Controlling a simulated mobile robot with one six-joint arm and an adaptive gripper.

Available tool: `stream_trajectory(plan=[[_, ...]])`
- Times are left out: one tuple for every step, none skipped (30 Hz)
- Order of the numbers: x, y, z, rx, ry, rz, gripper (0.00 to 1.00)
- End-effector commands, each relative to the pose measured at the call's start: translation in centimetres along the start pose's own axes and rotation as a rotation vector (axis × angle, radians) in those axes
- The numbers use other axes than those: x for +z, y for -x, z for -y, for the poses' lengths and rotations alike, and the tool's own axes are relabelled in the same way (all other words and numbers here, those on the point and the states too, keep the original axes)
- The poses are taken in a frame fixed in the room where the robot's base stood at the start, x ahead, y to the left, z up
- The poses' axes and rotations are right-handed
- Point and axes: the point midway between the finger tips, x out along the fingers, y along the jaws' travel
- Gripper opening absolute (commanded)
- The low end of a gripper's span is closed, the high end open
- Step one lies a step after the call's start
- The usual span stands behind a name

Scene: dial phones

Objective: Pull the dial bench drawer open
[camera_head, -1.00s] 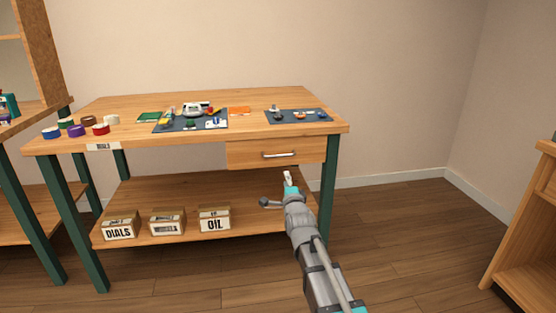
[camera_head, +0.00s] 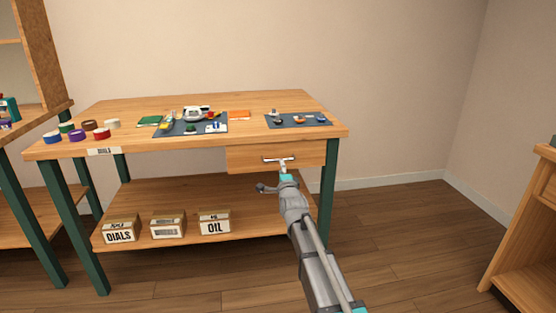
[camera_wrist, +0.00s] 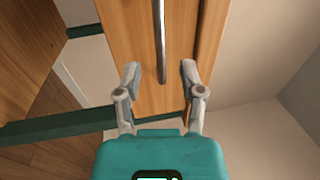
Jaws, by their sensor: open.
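The dial bench (camera_head: 215,103) is a wooden table with dark green legs. Its drawer (camera_head: 245,158) sits under the right part of the top and looks shut, with a metal bar handle (camera_head: 278,159) across its front. My gripper (camera_head: 283,164) is at the handle in the head view and partly covers it. In the wrist view my gripper (camera_wrist: 161,72) is open, its two fingers apart. The handle (camera_wrist: 160,40) runs between and ahead of the fingertips, in front of the drawer face (camera_wrist: 127,25). I cannot tell whether the fingers touch it.
Mats with small parts (camera_head: 190,128) and several tape rolls (camera_head: 78,135) lie on the bench top. A wooden cabinet (camera_head: 530,230) is at the right. The floor (camera_head: 410,235) between is clear.

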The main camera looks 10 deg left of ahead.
Motion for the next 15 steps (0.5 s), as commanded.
stream_trajectory(plan=[[0.0,-1.2,0.1,0.000,0.000,0.000,0.51],[0.0,-1.7,0.1,0.000,0.000,0.000,0.51],[0.0,-2.2,0.1,0.000,0.000,0.000,0.51],[0.0,-2.6,0.1,0.000,0.000,0.000,0.51],[0.0,-3.0,0.1,0.000,0.000,0.000,0.51],[0.0,-3.5,0.1,0.000,0.000,0.000,0.51],[0.0,-3.8,0.1,0.000,0.000,0.000,0.51],[0.0,-4.0,0.1,0.000,0.000,0.000,0.51],[0.0,-4.4,0.0,0.000,0.000,0.000,0.51],[0.0,-4.6,0.0,0.000,0.000,0.000,0.51],[0.0,-4.8,0.0,0.000,0.000,0.000,0.51],[0.0,-5.0,0.0,0.000,0.000,0.000,0.51],[0.0,-5.1,0.0,0.000,0.000,0.000,0.51],[0.0,-5.2,0.0,0.000,0.000,0.000,0.51],[0.0,-5.3,0.0,0.000,0.000,0.000,0.51]])
